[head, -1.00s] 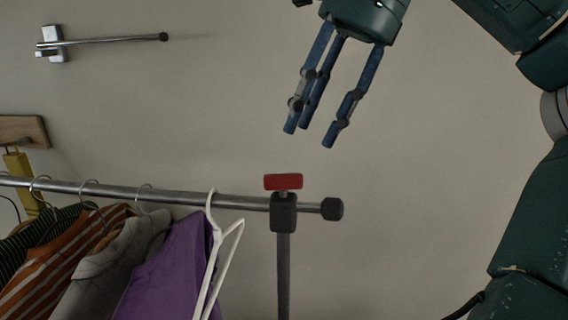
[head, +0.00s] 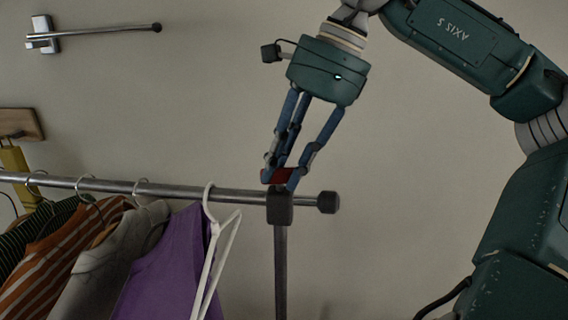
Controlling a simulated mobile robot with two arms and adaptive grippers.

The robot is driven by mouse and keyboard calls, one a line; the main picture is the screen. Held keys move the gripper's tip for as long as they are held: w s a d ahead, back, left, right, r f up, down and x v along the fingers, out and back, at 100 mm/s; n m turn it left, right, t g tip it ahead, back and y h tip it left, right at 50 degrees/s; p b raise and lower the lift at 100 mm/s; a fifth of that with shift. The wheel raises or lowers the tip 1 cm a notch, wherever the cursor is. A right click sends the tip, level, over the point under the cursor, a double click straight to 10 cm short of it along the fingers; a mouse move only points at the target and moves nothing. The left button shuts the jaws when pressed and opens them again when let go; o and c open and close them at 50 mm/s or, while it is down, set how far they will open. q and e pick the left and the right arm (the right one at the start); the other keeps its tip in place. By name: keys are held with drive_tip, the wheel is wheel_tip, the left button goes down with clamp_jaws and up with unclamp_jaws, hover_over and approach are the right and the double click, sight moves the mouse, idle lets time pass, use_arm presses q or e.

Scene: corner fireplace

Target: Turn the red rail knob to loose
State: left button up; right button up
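The red rail knob (head: 282,175) sits on top of the black clamp (head: 280,206) where the upright post meets the metal clothes rail (head: 242,194). My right gripper (head: 280,180) reaches down from above, with its blue fingers on either side of the knob. The fingertips hide the knob's ends, and only its red middle shows. The fingers look closed in on the knob, but I cannot tell whether they press on it. My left gripper is not in view.
Several garments, among them a purple one (head: 163,265), and an empty white hanger (head: 218,255) hang left of the post. The rail ends in a black cap (head: 328,202). A metal wall arm (head: 95,32) is at upper left. The wall right of the post is clear.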

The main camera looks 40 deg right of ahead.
clamp_jaws()
drive_tip(key=shift+n, duration=0.3)
drive_tip(key=shift+d+n+g+y, duration=0.1)
drive_tip(key=shift+n+g+y, duration=0.3)
drive_tip(key=shift+n, duration=0.6)
drive_tip(key=n, duration=0.2)
drive_tip(key=n+g, duration=0.1)
drive_tip(key=n, duration=0.1)
drive_tip(key=shift+w+d+r+g, duration=0.1)
drive_tip(key=shift+w+g, duration=0.05)
drive_tip(key=shift+g, duration=0.15)
drive_tip(key=n+g, duration=0.1)
drive_tip(key=n, duration=0.3)
drive_tip(key=shift+w+n+g, duration=0.15)
drive_tip(key=shift+n+g, duration=0.25)
drive_tip(key=shift+w+d+n+g+h, duration=0.1)
drive_tip(key=shift+n+g+h, duration=0.35)
drive_tip(key=shift+n, duration=1.55)
drive_tip(key=shift+g, duration=0.25)
drive_tip(key=shift+r, duration=0.1)
